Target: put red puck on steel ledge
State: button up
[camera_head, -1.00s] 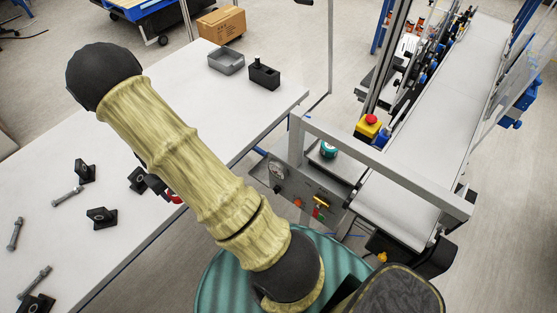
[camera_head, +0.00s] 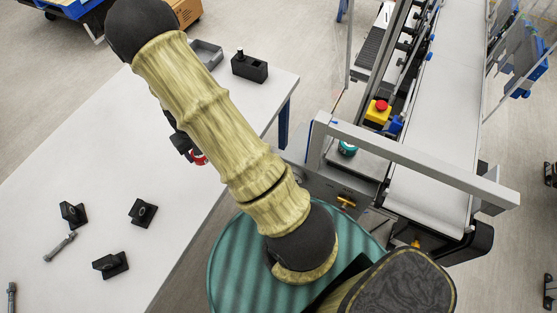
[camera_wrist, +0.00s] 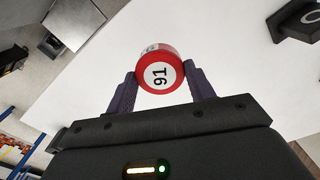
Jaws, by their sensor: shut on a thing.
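The red puck (camera_wrist: 159,72) has a white label with a printed number and sits between the two fingertips of my gripper (camera_wrist: 160,80) in the wrist view. The gripper is shut on it. In the head view only a bit of the puck (camera_head: 200,158) shows beside my arm, over the right part of the white table; the arm hides most of the gripper. A grey metal shelf (camera_head: 366,166), which looks like the steel ledge, lies behind a grey frame bar left of the conveyor. A teal round object (camera_head: 347,148) stands on it.
The white table (camera_head: 105,170) holds black brackets (camera_head: 142,212), bolts (camera_head: 60,247), a grey tray (camera_head: 207,54) and a black block (camera_head: 249,67). The grey frame bar (camera_head: 420,160) crosses in front of the conveyor belt (camera_head: 440,120). A yellow box with a red button (camera_head: 379,110) stands near the shelf.

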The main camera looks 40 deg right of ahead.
jog(key=shift+w+d, duration=0.15)
jog(key=shift+w, duration=0.15)
jog(key=shift+s, duration=0.2)
jog(key=s+d+f+m+b, duration=0.2)
jog(key=s+d+m+b, duration=0.1)
jog(key=d+m+b, duration=0.6)
jog(key=s+d+f+m+b, duration=0.2)
jog(key=s+d+m+b, duration=0.2)
jog(key=d+m+b, duration=0.6)
jog(key=d+m, duration=0.6)
jog(key=d, duration=0.2)
jog(key=shift+s+f, duration=0.15)
jog(key=shift+f, duration=0.05)
jog(key=shift+d, duration=0.1)
notch_tip(320, 180, down, 14)
jog(key=shift+f+b, duration=0.1)
jog(key=shift+b, duration=0.55)
jog(key=shift+f, duration=0.1)
